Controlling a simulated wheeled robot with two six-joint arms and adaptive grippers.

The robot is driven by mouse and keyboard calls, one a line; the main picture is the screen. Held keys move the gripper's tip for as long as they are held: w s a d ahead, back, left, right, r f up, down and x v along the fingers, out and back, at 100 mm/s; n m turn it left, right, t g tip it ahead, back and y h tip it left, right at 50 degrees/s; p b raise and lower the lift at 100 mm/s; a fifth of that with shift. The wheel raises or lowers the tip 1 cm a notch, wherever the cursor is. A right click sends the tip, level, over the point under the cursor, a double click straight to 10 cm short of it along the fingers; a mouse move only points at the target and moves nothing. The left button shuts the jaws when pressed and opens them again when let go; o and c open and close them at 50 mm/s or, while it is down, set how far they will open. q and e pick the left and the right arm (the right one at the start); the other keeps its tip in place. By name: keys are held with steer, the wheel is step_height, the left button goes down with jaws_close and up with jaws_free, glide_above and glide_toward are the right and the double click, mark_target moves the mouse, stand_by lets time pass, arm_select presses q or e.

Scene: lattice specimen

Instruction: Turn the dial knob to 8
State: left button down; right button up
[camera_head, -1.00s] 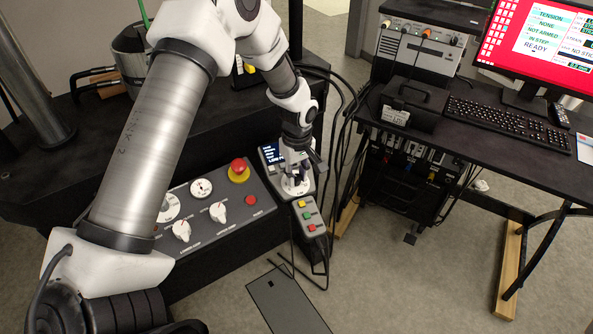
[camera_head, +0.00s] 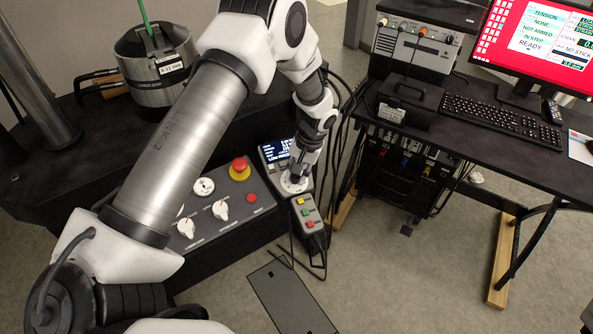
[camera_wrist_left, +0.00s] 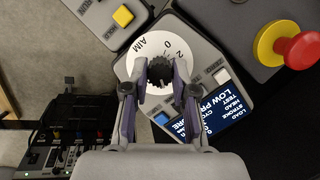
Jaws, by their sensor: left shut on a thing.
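The dial knob (camera_wrist_left: 160,72) is a black ridged knob on a white round scale plate (camera_wrist_left: 140,53) in the left wrist view. The letters AIM and the figures 2 and 0 show on the plate; an 8 cannot be made out. My left gripper (camera_wrist_left: 160,88) is shut on the knob, with a finger on each side of it. In the head view my left gripper (camera_head: 295,180) stands over the white dial plate on the small control box (camera_head: 277,152), and mostly hides the knob. My right gripper is not in view.
A red emergency button (camera_head: 239,165) on a yellow collar stands on the panel left of the dial. A button box (camera_head: 307,215) lies just in front. The box's lit display (camera_wrist_left: 225,103) is partly hidden. A desk with a keyboard (camera_head: 503,121) stands at the right.

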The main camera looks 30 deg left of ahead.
arm_select(q)
steer(key=shift+f+m+y, duration=0.1)
steer(key=shift+m+y, duration=0.2)
steer(key=shift+m, duration=1)
steer(key=c, duration=0.9)
jaws_free()
steer(key=shift+c, duration=0.2)
steer(key=v, duration=1.2)
